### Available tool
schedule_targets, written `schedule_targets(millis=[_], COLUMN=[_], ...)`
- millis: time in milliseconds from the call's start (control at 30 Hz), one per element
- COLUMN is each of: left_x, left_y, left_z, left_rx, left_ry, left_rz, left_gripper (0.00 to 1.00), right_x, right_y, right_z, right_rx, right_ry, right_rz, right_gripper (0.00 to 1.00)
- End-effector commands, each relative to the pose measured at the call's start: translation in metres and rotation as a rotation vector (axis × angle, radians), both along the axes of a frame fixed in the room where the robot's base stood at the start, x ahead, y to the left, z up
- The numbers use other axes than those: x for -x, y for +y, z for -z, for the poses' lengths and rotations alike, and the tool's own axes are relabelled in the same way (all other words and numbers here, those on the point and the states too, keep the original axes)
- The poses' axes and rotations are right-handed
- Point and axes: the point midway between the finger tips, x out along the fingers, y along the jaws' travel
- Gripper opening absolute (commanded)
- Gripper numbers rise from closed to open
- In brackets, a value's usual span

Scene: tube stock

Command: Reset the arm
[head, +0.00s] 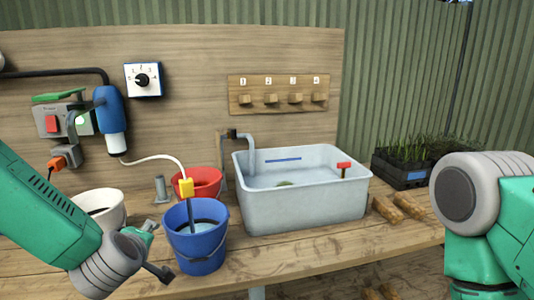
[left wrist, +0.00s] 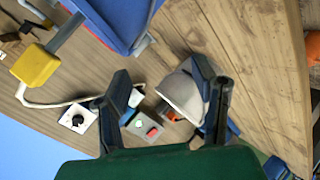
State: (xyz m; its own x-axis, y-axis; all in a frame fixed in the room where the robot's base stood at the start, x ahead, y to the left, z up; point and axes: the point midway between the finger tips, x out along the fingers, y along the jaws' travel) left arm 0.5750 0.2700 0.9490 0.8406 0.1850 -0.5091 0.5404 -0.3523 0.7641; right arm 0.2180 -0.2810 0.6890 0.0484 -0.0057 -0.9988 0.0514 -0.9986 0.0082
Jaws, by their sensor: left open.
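My left gripper (head: 152,249) is open and empty, in front of the blue bucket (head: 196,248) at its left side in the head view. In the left wrist view its two fingers (left wrist: 160,72) stand wide apart with nothing held between them. The white bucket (left wrist: 182,98) shows beyond the right finger, and the blue bucket (left wrist: 118,18) is at the top. I cannot tell from these views whether a finger touches a bucket. My right arm is at the right edge of the head view, and its gripper is out of sight.
The wooden bench (head: 300,258) also holds a white bucket (head: 100,207), a red bowl (head: 203,183), a grey basin (head: 305,210) and a plant tray (head: 408,172). A yellow block (head: 186,187) sits over the blue bucket. The bench front right of the blue bucket is clear.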

Motion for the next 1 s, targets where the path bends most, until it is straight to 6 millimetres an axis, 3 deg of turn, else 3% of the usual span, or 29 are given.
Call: schedule_targets(millis=[33, 200, 300, 400, 500, 600, 700, 800, 1000], left_x=[0.021, 0.103, 0.163, 0.226, 0.283, 0.326, 0.35, 0.36, 0.361], left_y=[-0.006, -0.018, -0.017, -0.012, -0.004, 0.004, 0.01, 0.012, 0.012], left_z=[0.037, 0.138, 0.186, 0.222, 0.244, 0.255, 0.259, 0.26, 0.26], left_rx=[-0.069, -0.269, -0.363, -0.438, -0.487, -0.515, -0.527, -0.53, -0.531], left_ry=[0.083, 0.351, 0.51, 0.664, 0.791, 0.884, 0.937, 0.958, 0.959], left_rz=[0.086, 0.399, 0.593, 0.792, 0.965, 1.097, 1.178, 1.212, 1.213], left_gripper=[0.53, 0.53, 0.53, 0.53, 0.53, 0.53, 0.53, 0.53, 0.53], right_x=[0.0, 0.0, 0.0, 0.0, 0.0, 0.0, 0.0, 0.0, 0.0], right_y=[0.0, 0.0, 0.0, 0.0, 0.0, 0.0, 0.0, 0.0, 0.0], right_z=[0.0, 0.0, 0.0, 0.0, 0.0, 0.0, 0.0, 0.0, 0.0], right_rx=[0.0, 0.0, 0.0, 0.0, 0.0, 0.0, 0.0, 0.0, 0.0], right_ry=[0.0, 0.0, 0.0, 0.0, 0.0, 0.0, 0.0, 0.0, 0.0], right_rz=[0.0, 0.0, 0.0, 0.0, 0.0, 0.0, 0.0, 0.0, 0.0], right_gripper=[0.4, 0.4, 0.4, 0.4, 0.4, 0.4, 0.4, 0.4, 0.4])
